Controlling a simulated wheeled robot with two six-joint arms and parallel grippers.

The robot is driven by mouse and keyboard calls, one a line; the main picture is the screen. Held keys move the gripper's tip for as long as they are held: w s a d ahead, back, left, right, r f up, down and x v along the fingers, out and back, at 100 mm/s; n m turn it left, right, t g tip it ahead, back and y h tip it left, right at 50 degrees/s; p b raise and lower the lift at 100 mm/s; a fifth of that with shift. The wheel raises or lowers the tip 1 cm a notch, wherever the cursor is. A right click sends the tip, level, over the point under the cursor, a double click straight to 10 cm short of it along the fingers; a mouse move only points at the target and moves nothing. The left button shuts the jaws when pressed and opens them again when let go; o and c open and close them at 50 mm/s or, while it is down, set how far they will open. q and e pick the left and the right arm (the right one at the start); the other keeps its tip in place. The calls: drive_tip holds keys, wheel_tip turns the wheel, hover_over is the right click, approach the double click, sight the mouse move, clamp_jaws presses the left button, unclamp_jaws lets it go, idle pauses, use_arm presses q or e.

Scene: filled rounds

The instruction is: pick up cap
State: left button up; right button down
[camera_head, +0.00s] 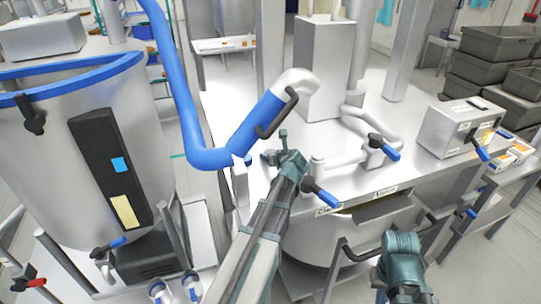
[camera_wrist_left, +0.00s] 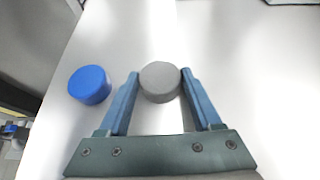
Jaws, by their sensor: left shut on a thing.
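In the left wrist view, my left gripper (camera_wrist_left: 160,92) is shut on a grey round cap (camera_wrist_left: 160,82), which sits between the blue fingertips. A blue round cap (camera_wrist_left: 89,85) stands on the white surface to the left of the fingers, apart from them. In the head view, my left gripper (camera_head: 284,152) is over the near left part of the metal bench, beside the blue pipe. The caps cannot be made out in the head view. Part of my right arm shows at the lower right there, but its fingertips do not show.
A large steel tank (camera_head: 60,160) with a blue rim stands on the left. A thick blue pipe (camera_head: 205,158) bends close to my left gripper. Pipes with blue-handled valves (camera_head: 384,147) and a metal box (camera_head: 458,128) stand on the bench (camera_head: 400,105). Grey crates (camera_head: 490,60) are stacked behind.

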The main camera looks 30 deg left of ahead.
use_arm(q)
drive_tip(key=c, duration=0.3)
drive_tip(key=shift+r, duration=0.1)
